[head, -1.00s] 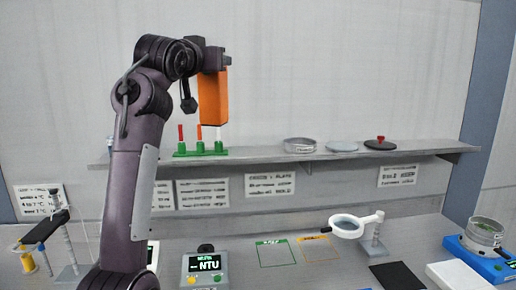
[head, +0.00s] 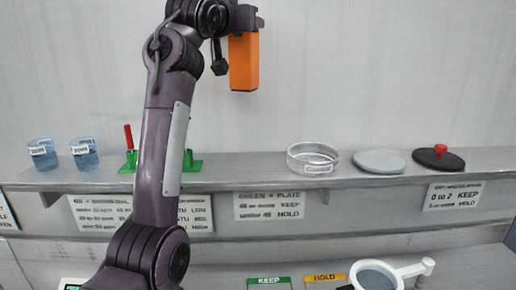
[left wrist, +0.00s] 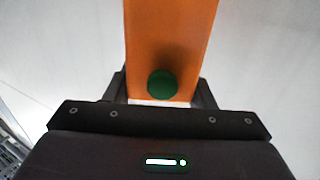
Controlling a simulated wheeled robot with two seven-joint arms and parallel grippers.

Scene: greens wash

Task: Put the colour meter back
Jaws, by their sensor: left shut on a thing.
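An orange block-shaped device (head: 244,64), which I take to be the colour meter, hangs upright in my left gripper (head: 242,22), well above the shelf (head: 230,177). In the left wrist view the orange device (left wrist: 170,40) fills the space between the fingers of my left gripper (left wrist: 164,98), and a green round button shows on its face. The gripper is shut on it. My right gripper is in no view.
On the shelf stand two labelled beakers (head: 84,153), a green rack (head: 190,163) partly behind my arm, a glass dish (head: 312,158), a pale disc (head: 379,161) and a black lid with red knob (head: 439,158). Shelf between rack and dish is clear. A ring magnifier (head: 378,276) stands below.

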